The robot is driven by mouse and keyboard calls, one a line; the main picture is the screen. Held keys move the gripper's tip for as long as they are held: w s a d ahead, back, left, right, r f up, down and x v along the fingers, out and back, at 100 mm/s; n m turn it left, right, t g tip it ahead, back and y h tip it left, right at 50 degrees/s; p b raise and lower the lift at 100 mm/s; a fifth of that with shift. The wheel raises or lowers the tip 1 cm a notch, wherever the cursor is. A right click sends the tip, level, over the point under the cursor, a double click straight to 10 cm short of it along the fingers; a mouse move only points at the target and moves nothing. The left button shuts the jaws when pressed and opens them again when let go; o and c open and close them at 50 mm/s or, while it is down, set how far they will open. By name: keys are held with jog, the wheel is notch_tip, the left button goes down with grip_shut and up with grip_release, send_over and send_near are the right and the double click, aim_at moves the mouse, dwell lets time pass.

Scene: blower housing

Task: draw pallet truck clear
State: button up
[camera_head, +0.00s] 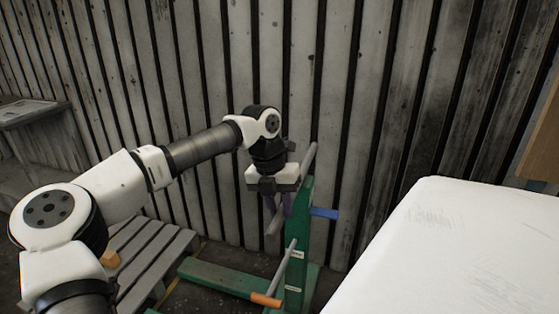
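The pallet truck shows as a green upright (298,245) with a low green arm (228,278) reaching left across the floor. A grey bar (308,160) crosses the top of the upright at a slant. A blue piece (324,212) sticks out to the right, and a thin grey lever with an orange grip (265,299) slopes down in front. My gripper (279,208) points down at the grey bar, left of the upright. Its two purplish fingers overlap the bar in the picture. I cannot tell whether they are closed on it or only beside it.
A grey slatted wooden pallet (150,262) lies left of the truck, partly behind my arm. A large white block (455,250) fills the right foreground. A ribbed wall (375,120) stands close behind the truck. A grey bench (35,112) is at far left.

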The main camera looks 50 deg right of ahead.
jog(key=o, duration=0.4)
jog(key=w+r, duration=0.1)
jog(key=r, duration=0.8)
jog(key=w+a+r+b, duration=0.1)
jog(key=r, duration=0.3)
jog(key=shift+w+r, duration=0.3)
